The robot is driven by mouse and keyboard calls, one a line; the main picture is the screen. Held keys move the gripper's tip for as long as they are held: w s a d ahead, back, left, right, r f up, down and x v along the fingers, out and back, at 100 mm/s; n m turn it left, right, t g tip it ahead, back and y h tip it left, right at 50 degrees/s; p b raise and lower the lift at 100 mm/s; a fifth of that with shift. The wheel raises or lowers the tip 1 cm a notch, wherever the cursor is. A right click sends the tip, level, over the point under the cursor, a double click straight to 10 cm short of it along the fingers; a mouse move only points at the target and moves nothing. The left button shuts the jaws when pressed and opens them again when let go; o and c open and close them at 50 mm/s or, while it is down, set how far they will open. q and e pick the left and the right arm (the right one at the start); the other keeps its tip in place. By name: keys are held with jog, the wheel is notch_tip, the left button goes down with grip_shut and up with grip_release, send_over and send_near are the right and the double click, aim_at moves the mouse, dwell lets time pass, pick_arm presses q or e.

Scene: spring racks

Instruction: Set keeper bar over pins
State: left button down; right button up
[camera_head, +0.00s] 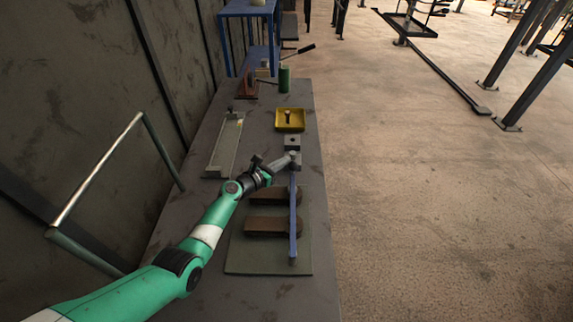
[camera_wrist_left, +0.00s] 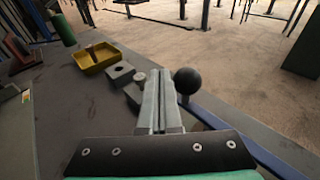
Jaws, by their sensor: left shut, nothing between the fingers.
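A long blue bar (camera_head: 293,215), which looks like the keeper bar, runs lengthwise over the right ends of two brown pieces (camera_head: 268,226) on a grey-green plate (camera_head: 245,262). Its near end meets a small upright fitting (camera_head: 292,261), perhaps a pin. In the left wrist view the blue bar (camera_wrist_left: 245,142) runs to the lower right, with a black ball (camera_wrist_left: 187,81) near its far end. My left gripper (camera_head: 290,160) is shut and empty at the bar's far end; its closed fingers (camera_wrist_left: 160,100) are beside the ball. Whether they touch it, I cannot tell. My right gripper is out of view.
A grey block with a hole (camera_head: 292,142) and a yellow tray (camera_head: 290,120) lie beyond the gripper. A green cylinder (camera_head: 284,78) stands further back. A long pale metal piece (camera_head: 226,147) lies left. The bench's right edge is close to the bar.

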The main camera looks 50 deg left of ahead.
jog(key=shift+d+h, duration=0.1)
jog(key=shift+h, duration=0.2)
pick_arm(q)
jog(key=s+a+r, duration=0.2)
jog(key=s+a, duration=0.7)
jog(key=a, duration=0.1)
jog(key=shift+a+r+p, duration=0.25)
jog(key=shift+r+p, duration=0.1)
jog(key=shift+p, duration=0.1)
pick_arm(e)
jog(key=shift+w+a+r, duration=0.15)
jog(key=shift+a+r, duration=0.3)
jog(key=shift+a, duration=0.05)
pick_arm(q)
jog(key=shift+w, duration=0.1)
